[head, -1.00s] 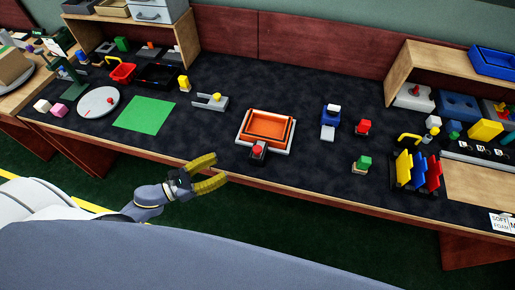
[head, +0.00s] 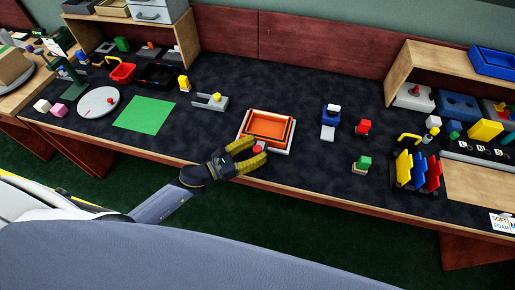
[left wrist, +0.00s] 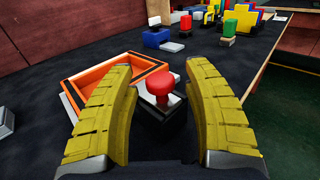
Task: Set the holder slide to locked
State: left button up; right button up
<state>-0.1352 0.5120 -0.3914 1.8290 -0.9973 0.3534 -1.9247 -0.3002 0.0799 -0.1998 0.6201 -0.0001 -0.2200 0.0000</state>
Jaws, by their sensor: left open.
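My left gripper (head: 258,147) is open at the knob in the head view. In the left wrist view its yellow fingers (left wrist: 163,64) stand on either side of the knob, with visible gaps. Whether the slide is locked I cannot tell. My right gripper is not in view.
A grey fork-shaped fixture (head: 210,102) and a green mat (head: 145,114) lie to the left. A blue block stack (head: 328,118) and a red-topped piece (head: 363,127) stand to the right. The dark table is clear just around the holder.

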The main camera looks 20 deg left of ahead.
pick_arm(q)
jog(key=shift+w+d, duration=0.2)
jog(key=shift+d, duration=0.05)
jog(key=shift+c, duration=0.3)
grip_shut()
jog(key=shift+r, duration=0.1)
